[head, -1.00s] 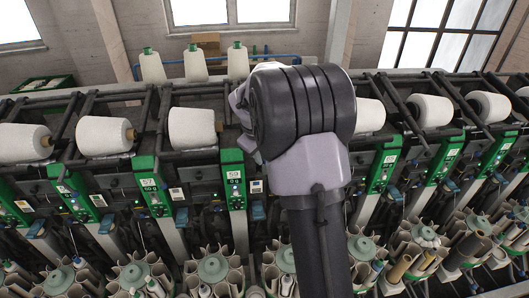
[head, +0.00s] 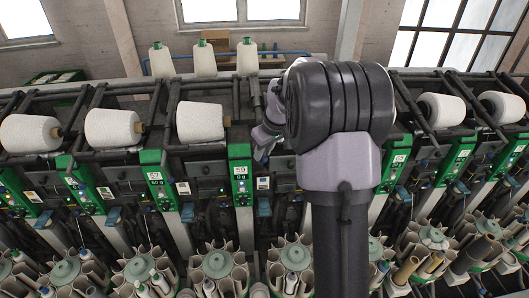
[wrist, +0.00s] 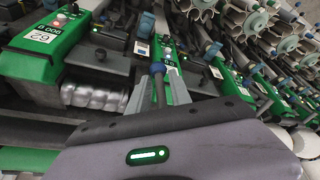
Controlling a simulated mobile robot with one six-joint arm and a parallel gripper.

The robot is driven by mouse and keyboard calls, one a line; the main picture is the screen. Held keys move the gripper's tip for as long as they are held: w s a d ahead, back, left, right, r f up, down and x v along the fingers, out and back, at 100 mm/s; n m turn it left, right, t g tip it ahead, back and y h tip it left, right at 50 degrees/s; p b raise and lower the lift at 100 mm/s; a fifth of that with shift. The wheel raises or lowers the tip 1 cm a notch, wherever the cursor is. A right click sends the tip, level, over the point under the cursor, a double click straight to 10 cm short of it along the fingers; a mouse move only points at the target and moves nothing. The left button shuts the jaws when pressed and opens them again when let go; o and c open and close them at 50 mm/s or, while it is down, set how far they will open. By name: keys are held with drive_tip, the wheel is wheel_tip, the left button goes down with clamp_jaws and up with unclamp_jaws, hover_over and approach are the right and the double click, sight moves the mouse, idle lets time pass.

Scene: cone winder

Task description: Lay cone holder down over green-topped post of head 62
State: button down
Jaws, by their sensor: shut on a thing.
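The green housing of head 62 (wrist: 30,60) fills the left of the wrist view, with its white label "62" facing up. Its top and a small lit lamp show, but I cannot make out a separate post. My gripper (wrist: 158,92) points up the wrist view, to the right of that housing and apart from it. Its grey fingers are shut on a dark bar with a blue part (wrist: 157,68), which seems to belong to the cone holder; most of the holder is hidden. In the head view my arm covers most of the gripper and the work spot.
A ribbed silvery drum (wrist: 95,97) lies just below head 62. White cones (head: 200,122) sit along the winder on both sides of my arm. Bobbin magazines (head: 218,265) line the front. Three cones (head: 246,57) stand on the top shelf.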

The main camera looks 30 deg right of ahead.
idle(0.6)
drive_tip(key=c, duration=1.5)
unclamp_jaws()
drive_tip(key=v, duration=1.7)
drive_tip(key=shift+r, duration=0.15)
